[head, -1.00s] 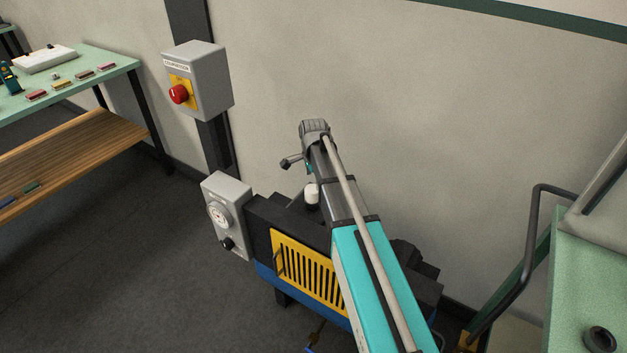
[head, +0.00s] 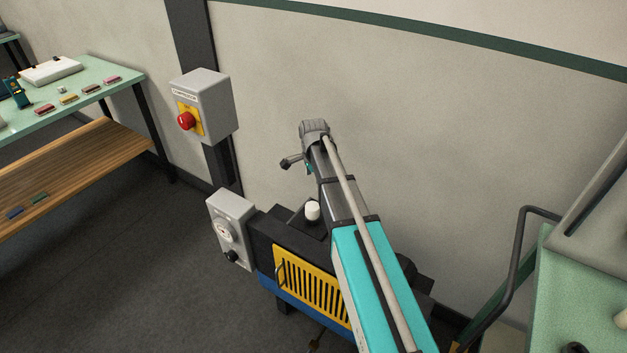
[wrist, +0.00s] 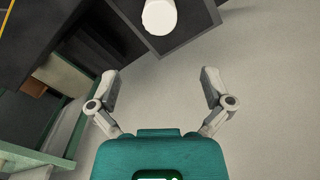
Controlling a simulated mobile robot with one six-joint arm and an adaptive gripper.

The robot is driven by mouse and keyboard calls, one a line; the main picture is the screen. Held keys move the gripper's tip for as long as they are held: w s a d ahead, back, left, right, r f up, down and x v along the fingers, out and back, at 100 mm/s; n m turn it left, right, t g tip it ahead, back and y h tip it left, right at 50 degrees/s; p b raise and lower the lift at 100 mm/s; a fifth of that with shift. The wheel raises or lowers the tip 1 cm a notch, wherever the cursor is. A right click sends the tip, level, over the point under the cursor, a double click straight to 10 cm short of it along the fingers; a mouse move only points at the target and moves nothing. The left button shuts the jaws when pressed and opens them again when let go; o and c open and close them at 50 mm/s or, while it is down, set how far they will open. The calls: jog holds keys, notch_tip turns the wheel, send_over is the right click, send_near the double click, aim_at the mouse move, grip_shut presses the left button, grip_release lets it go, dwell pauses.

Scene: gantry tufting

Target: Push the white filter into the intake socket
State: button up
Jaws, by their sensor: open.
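The white filter (head: 312,210) is a small white cylinder standing on the dark top of the compressor (head: 264,236), just left of my arm. In the wrist view the filter (wrist: 159,16) shows at the top edge, partly cut off, over a dark square block (wrist: 176,38). The intake socket cannot be made out; I cannot tell how the filter sits in it. My gripper (wrist: 160,74) is open and empty, its fingers wide apart. The filter lies beyond the fingertips in the wrist view, with no contact visible.
A grey box with a red button (head: 203,106) hangs on the dark post. A grey gauge box (head: 231,230) stands left of the compressor. A green-topped bench (head: 93,75) is at left, a green surface with a dark bent rail (head: 516,260) at right. The wall is behind.

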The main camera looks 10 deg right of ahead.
jog(key=shift+s+a+r+m+p, duration=0.1)
jog(key=shift+s+r+m+p, duration=0.55)
jog(key=shift+m, duration=0.75)
jog(key=shift+s+r+m+p, duration=0.35)
jog(key=shift+r+m+p, duration=0.6)
jog(key=shift+m, duration=0.45)
jog(key=shift+s+a+r+m+p, duration=0.1)
jog(key=shift+s+r+m+p, duration=0.45)
jog(key=shift+r+m, duration=0.65)
jog(key=shift+f, duration=0.25)
jog(key=s+n, duration=1.9)
jog(key=n, duration=0.4)
jog(key=shift+a+n, duration=0.25)
jog(key=shift+n, duration=0.05)
